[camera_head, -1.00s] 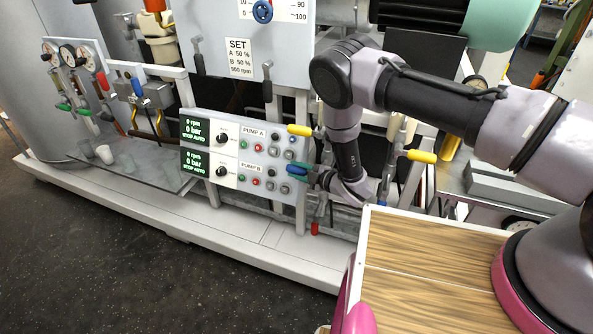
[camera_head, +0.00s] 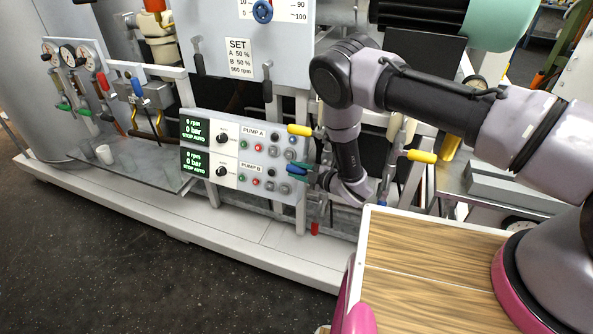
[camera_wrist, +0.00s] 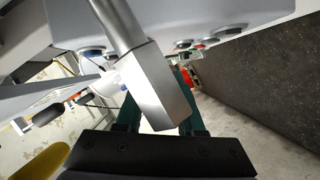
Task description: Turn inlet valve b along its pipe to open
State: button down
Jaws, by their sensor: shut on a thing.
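My gripper (camera_head: 300,168) is at the right edge of the pump panel, with its teal fingertips around a blue valve handle (camera_head: 296,171). No label marks this handle as inlet valve b. In the wrist view, my gripper (camera_wrist: 160,115) has its two green fingers on either side of a grey metal bar with a boxy end (camera_wrist: 155,85), which hides much of the space between them. The handle's hold is hard to see there. A yellow valve handle (camera_head: 300,130) sits just above, and another yellow handle (camera_head: 421,156) sits to the right. The inlet pipe is mostly hidden behind my arm.
The pump panel (camera_head: 231,176) with knobs and buttons is close on the left of my gripper. A red-handled part (camera_head: 315,229) hangs below. A wooden-topped surface (camera_head: 420,255) is at front right. The dark floor (camera_head: 120,265) in front of the white base frame is clear.

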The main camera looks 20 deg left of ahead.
jog(key=shift+f+h, duration=0.1)
jog(key=shift+h, duration=0.2)
jog(key=d+f+n+g+h, duration=0.2)
jog(key=d+f+h, duration=0.5)
jog(key=h, duration=0.9)
jog(key=shift+s+d+f+n+h, duration=0.3)
jog(key=shift+s+d+n, duration=0.1)
jog(key=shift+n, duration=0.3)
dwell(0.3)
jog(key=c, duration=0.5)
grip_release()
jog(key=shift+r, duration=0.1)
